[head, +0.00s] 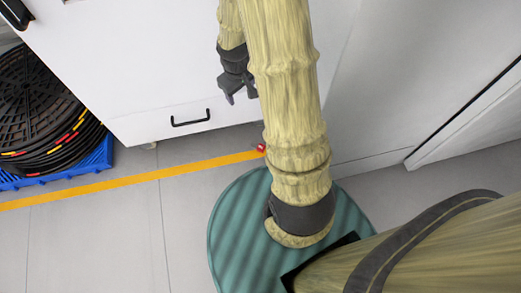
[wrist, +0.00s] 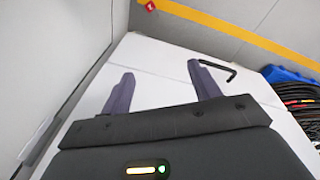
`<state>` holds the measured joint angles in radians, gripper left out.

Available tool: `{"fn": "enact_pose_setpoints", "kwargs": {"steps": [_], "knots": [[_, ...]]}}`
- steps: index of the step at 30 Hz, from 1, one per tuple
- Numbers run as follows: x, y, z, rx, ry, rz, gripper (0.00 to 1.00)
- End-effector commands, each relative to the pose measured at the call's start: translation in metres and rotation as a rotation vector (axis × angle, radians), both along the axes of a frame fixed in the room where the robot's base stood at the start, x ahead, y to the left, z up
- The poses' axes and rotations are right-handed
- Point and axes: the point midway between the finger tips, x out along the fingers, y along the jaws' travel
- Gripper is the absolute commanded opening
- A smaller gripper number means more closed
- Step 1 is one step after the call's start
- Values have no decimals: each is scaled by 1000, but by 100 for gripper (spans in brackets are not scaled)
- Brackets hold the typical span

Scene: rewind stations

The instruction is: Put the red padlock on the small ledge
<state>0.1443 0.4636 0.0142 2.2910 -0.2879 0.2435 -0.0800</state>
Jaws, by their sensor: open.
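The red padlock (head: 261,147) is a small red thing on the grey floor by the yellow stripe, partly hidden by my arm in the head view. It also shows at the top of the wrist view (wrist: 150,6), too small for detail. My gripper (head: 238,94) is open and empty in front of the white cabinet, apart from the padlock. In the wrist view its two dark fingers (wrist: 162,75) stand apart with only white surface between them. I cannot make out a small ledge in either view.
A white cabinet (head: 130,75) with a black handle (head: 190,119) stands behind my arm. A yellow stripe (head: 130,180) crosses the floor. Black cable coils (head: 45,115) lie on a blue pallet (head: 60,178) at left. Floor at lower left is clear.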

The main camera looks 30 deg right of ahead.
Motion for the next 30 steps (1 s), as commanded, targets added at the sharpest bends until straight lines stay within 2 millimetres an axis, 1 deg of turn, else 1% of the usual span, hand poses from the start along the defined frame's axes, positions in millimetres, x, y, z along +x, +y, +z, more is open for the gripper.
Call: {"fn": "enact_pose_setpoints", "kwargs": {"steps": [1,5,8,9,11,12,16,21,24,25,27,30], "knots": [[7,-8,-18,-5,19,19,62],[24,-28,-59,-15,50,85,62],[33,-42,-94,-17,71,137,62],[36,-48,-108,-17,80,158,62],[38,-56,-130,-15,92,187,62],[39,-60,-145,-12,100,208,62],[39,-73,-190,0,121,269,62],[31,-86,-247,23,144,340,62],[24,-90,-275,37,154,376,62],[23,-91,-281,41,155,383,62],[20,-92,-292,47,156,400,62],[18,-93,-300,52,158,411,62]]}}
